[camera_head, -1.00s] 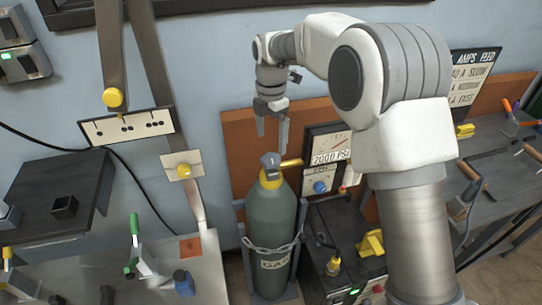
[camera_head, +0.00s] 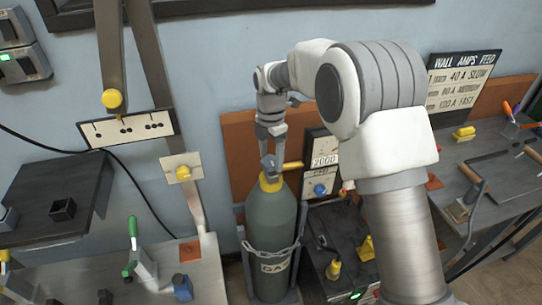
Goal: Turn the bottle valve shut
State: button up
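The gas bottle (camera_head: 270,235) is a grey-green cylinder standing upright, with a chain around it and a yellow collar at its neck. The bottle valve (camera_head: 269,162) is a grey knob on top, with a yellow bar (camera_head: 293,165) sticking out to the right. My gripper (camera_head: 270,152) points down directly over the valve, its fingertips at the knob's height. The fingers look spread, one on each side of the knob. I cannot tell whether they touch it.
A gauge panel (camera_head: 321,160) stands just right of the valve, partly behind my arm. A dark machine (camera_head: 325,250) with yellow parts sits right of the bottle. A workbench (camera_head: 205,265) is at left.

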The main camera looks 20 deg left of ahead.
jog(key=c, duration=0.6)
